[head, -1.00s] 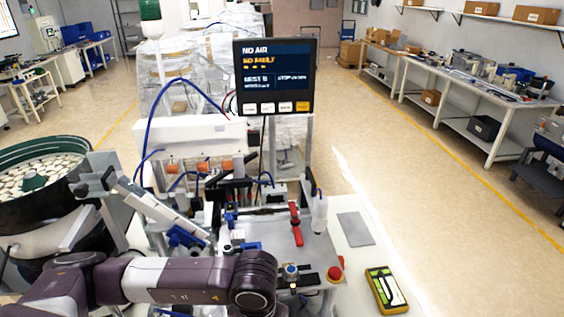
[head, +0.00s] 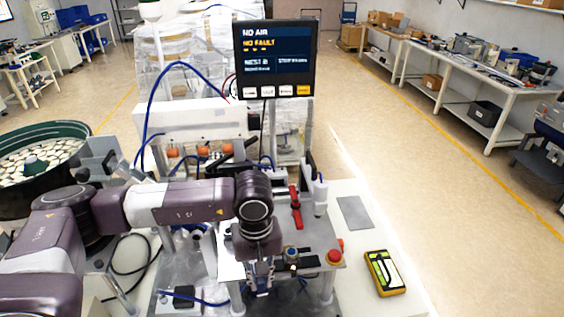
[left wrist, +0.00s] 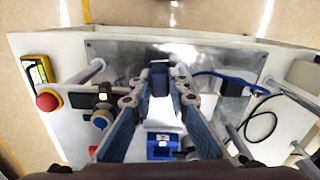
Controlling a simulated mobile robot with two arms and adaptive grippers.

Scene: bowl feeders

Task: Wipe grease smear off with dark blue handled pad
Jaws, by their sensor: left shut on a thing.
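My left gripper (head: 258,278) hangs below its wrist over the front part of the machine plate. In the left wrist view the fingers (left wrist: 159,95) are closed on a dark blue block, which looks like the handle of the dark blue handled pad (left wrist: 159,72). The pad's underside is hidden, and I cannot tell whether it touches a surface. I cannot make out the grease smear in either view. My right gripper is not in view.
A red button (head: 334,257), a blue knob (head: 291,252) and a red lever (head: 295,207) stand close to the gripper. A bottle (head: 320,195) and a yellow handheld meter (head: 384,273) are to the right. The display (head: 275,60) rises behind.

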